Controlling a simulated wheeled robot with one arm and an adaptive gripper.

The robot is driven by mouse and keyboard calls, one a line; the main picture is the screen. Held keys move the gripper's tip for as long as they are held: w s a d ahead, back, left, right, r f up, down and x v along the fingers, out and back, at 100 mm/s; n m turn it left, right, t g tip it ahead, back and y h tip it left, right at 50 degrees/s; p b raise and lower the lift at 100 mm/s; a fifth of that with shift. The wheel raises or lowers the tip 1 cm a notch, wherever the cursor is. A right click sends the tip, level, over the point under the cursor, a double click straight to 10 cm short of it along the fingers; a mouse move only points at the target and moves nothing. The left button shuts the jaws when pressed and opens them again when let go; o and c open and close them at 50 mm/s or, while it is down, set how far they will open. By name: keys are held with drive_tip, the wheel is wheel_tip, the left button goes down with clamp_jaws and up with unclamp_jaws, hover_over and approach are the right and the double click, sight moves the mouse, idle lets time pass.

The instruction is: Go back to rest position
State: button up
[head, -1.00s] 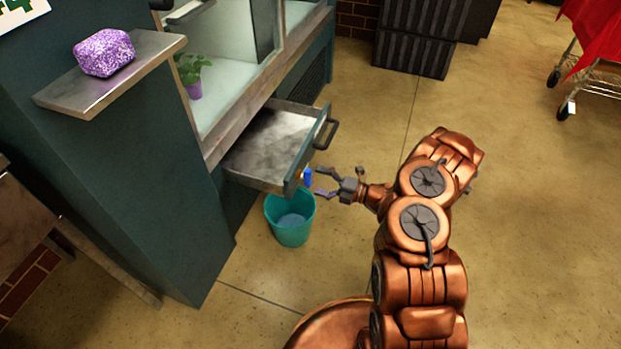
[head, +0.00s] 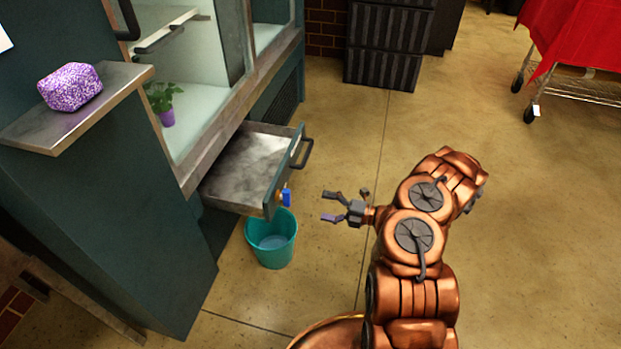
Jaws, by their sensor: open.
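My gripper (head: 330,206) is open and empty, in the middle of the head view. It points left toward the open drawer (head: 236,178), with a clear gap between its fingertips and the drawer front. A small blue thing (head: 286,198) sits at the near corner of the drawer front, apart from my fingers. My copper-coloured arm is folded upright to the right of the gripper, over bare floor.
A teal bucket (head: 272,248) stands on the floor below the drawer. A purple speckled block (head: 71,87) lies on a metal shelf (head: 112,104). A potted plant (head: 166,116) stands inside the cabinet. A red-covered cart (head: 572,38) is at upper right. Floor at right is clear.

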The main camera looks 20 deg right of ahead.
drive_tip(key=s+a+r+n+g+p, duration=0.45)
drive_tip(key=a+r+n, duration=0.3)
drive_tip(key=r, duration=0.55)
drive_tip(key=s+a+r+n+g+p, duration=0.4)
drive_tip(key=a+r+n+g+p, duration=0.15)
drive_tip(key=r+n, duration=0.5)
drive_tip(key=s+a+r+n+g+p, duration=0.5)
drive_tip(key=a+r, duration=0.3)
drive_tip(key=r, duration=0.7)
drive_tip(key=s+r+n+h+p, duration=0.7)
drive_tip(key=s+r+n+p, duration=0.1)
drive_tip(key=s+r+n, duration=0.35)
drive_tip(key=s+d+r+n+t+h+p, duration=0.2)
drive_tip(key=s+d+r+n+h+p, duration=0.5)
drive_tip(key=s+d+r+n+p, duration=0.2)
drive_tip(key=shift+s+d+r+t+h+p, duration=0.3)
drive_tip(key=shift+s+d+r, duration=0.6)
drive_tip(key=shift+d, duration=0.3)
drive_tip(key=shift+w, duration=0.1)
